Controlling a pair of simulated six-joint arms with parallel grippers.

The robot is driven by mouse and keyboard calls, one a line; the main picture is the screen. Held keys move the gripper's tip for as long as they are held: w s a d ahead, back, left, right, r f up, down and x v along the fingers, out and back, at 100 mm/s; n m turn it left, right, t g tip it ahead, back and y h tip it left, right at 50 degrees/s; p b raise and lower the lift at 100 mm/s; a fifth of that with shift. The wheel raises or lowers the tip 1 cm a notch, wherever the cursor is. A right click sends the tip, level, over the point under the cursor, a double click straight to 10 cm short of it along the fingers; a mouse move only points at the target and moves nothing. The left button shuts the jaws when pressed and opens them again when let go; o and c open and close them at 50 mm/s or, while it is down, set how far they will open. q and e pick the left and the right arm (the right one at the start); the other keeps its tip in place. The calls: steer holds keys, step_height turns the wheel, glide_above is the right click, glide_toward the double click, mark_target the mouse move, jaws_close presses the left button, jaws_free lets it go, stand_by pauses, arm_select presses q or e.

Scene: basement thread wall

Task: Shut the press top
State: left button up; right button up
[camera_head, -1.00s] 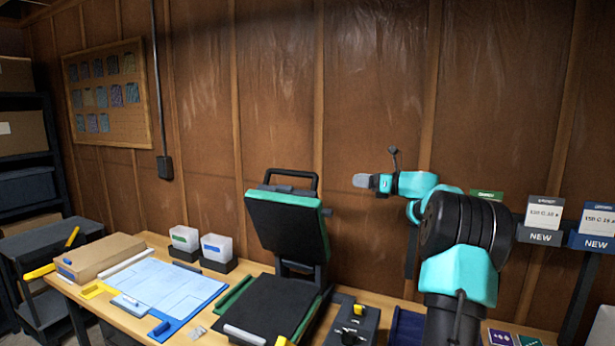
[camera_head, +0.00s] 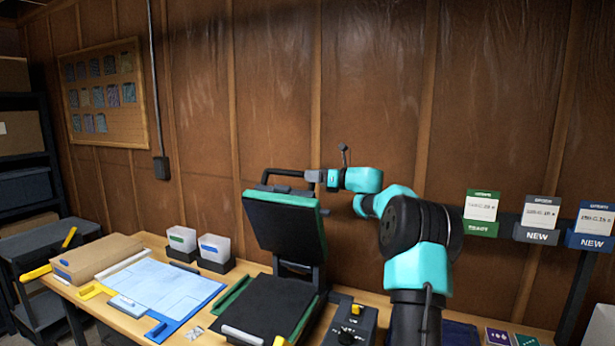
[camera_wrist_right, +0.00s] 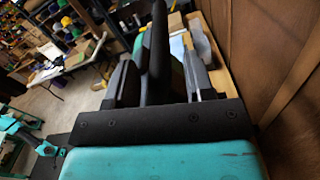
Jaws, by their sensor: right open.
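The heat press stands on the bench with its top (camera_head: 285,225) raised and tilted back over the dark flat lower bed (camera_head: 265,305). The top has a teal edge and a black loop handle (camera_head: 285,172) above it. My right gripper (camera_head: 312,178) is at the right end of that handle and covers its corner. In the right wrist view my two fingers (camera_wrist_right: 160,80) are apart, with the black handle bar (camera_wrist_right: 156,45) between them. The jaws are open, and I cannot tell whether either finger touches the bar. My left gripper is not in view.
A blue mat with a pale sheet (camera_head: 165,287), a cardboard box (camera_head: 97,258) and two white bins (camera_head: 214,247) stand left of the press. A dark control box (camera_head: 350,322) is at its right. Label signs (camera_head: 540,215) stand farther right. Wall behind.

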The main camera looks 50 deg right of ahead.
steer(key=shift+x, duration=1.25)
steer(key=shift+c, duration=0.4)
jaws_close()
